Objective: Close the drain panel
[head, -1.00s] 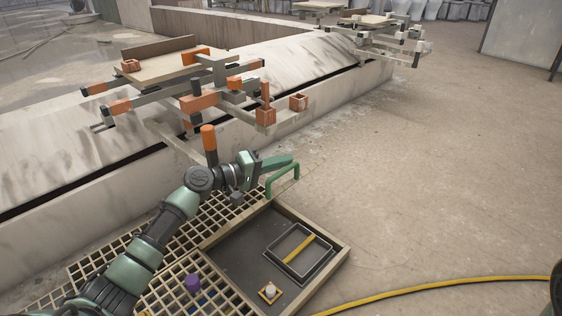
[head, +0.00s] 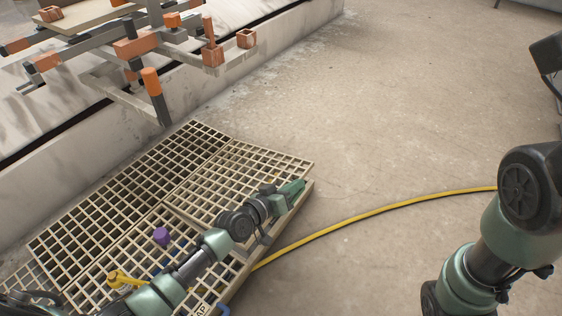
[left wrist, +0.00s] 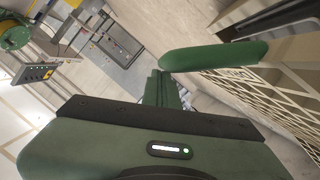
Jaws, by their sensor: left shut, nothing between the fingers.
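The drain panel (head: 245,165) is a beige grating over the wooden-edged pit beside the plinth. It covers the part of the pit that I can see; whether it lies fully flush I cannot tell. The left wrist view shows beige grating (left wrist: 272,92) at the right, close to the fingers. My left gripper (head: 291,192) is shut and empty at the right edge of the panel, and my left arm crosses over the grating. The green fingers also show in the left wrist view (left wrist: 190,72). My right arm shows at the right, but its gripper is not in view.
A purple knob (head: 161,236) and a yellow handle (head: 122,280) are on the left of the grating. A yellow hose (head: 380,208) runs across the floor. Racks with orange-tipped arms (head: 135,45) overhang the plinth at upper left.

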